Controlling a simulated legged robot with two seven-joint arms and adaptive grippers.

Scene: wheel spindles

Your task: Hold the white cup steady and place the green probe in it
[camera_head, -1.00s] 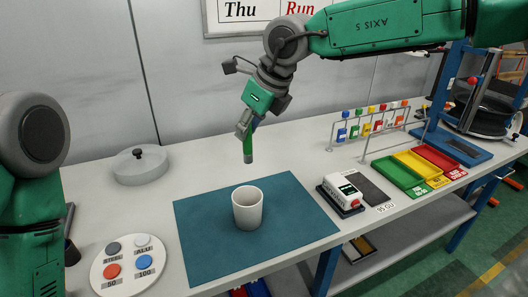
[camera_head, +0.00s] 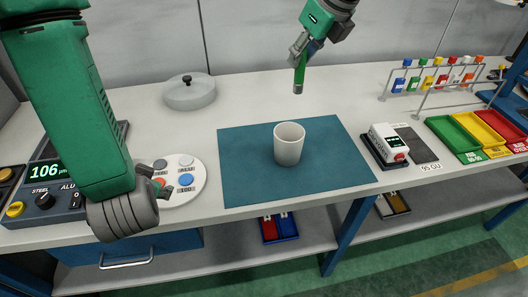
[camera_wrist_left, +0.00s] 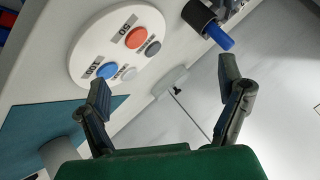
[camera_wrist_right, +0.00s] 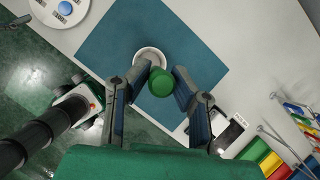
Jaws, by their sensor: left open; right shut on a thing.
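The white cup (camera_head: 289,146) stands upright on the blue mat (camera_head: 240,170). My right gripper (camera_head: 304,48) is shut on the green probe (camera_head: 299,78), which hangs roughly upright, above and apart from the cup. In the right wrist view the probe's round end (camera_wrist_right: 160,82) overlaps the near edge of the cup's rim (camera_wrist_right: 150,53). My left gripper (camera_wrist_left: 164,76) is open and empty. In the head view it is mostly hidden behind my left arm, near the button disc left of the mat. A white shape at the lower left of the left wrist view may be the cup.
The white button disc (camera_head: 190,190) lies left of the mat, with a gauge reading 106 (camera_head: 48,172) beyond it. A round lidded dish (camera_head: 189,93) stands behind. A small white device (camera_head: 388,145) sits right of the mat, beside coloured trays (camera_head: 480,132). The mat around the cup is clear.

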